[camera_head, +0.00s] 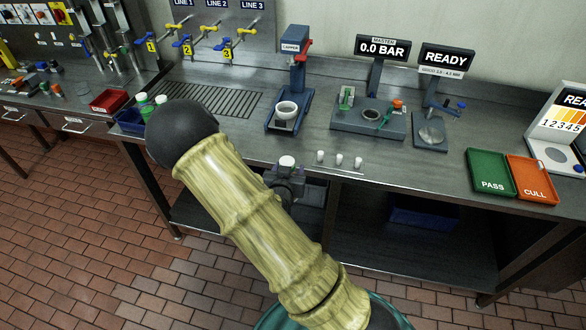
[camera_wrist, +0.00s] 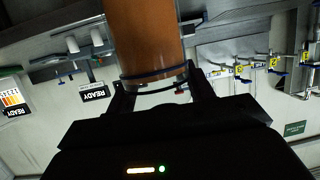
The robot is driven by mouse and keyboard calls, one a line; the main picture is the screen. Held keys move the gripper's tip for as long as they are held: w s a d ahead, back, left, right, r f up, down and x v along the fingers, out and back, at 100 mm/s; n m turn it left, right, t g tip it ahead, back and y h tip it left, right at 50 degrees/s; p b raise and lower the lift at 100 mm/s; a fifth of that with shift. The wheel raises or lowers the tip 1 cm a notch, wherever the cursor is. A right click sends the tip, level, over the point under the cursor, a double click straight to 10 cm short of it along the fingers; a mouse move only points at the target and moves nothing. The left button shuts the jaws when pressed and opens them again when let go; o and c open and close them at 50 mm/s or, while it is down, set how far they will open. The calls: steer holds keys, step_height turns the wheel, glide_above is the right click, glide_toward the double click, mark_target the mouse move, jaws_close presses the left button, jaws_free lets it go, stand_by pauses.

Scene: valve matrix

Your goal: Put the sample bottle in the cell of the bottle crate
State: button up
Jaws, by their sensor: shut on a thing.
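My gripper (camera_wrist: 160,88) is shut on the sample bottle (camera_wrist: 145,40), an orange-brown cylinder that fills the top middle of the wrist view. In the head view my gripper (camera_head: 286,184) is at the front edge of the bench, beside my arm. A white round top (camera_head: 287,161), apparently the held bottle's cap, shows above it; the bottle's body is hidden there. A blue crate (camera_head: 130,121) at the bench's left front corner looks like the bottle crate. White and green caps show at it. My arm hides part of it, and its cells cannot be made out.
Several small white pieces (camera_head: 339,159) stand on a strip right of my gripper. Green PASS (camera_head: 491,174) and orange CULL (camera_head: 532,179) trays lie at right. A red tray (camera_head: 109,101) is at left.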

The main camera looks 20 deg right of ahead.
steer(key=a+f+n+t+y, duration=0.1)
steer(key=a+f+n+y, duration=0.4)
steer(key=f, duration=0.6)
steer(key=shift+s+n+t+y, duration=0.15)
steer(key=shift+n+t+y, duration=0.25)
steer(key=shift+y, duration=0.6)
steer(key=shift+a, duration=0.1)
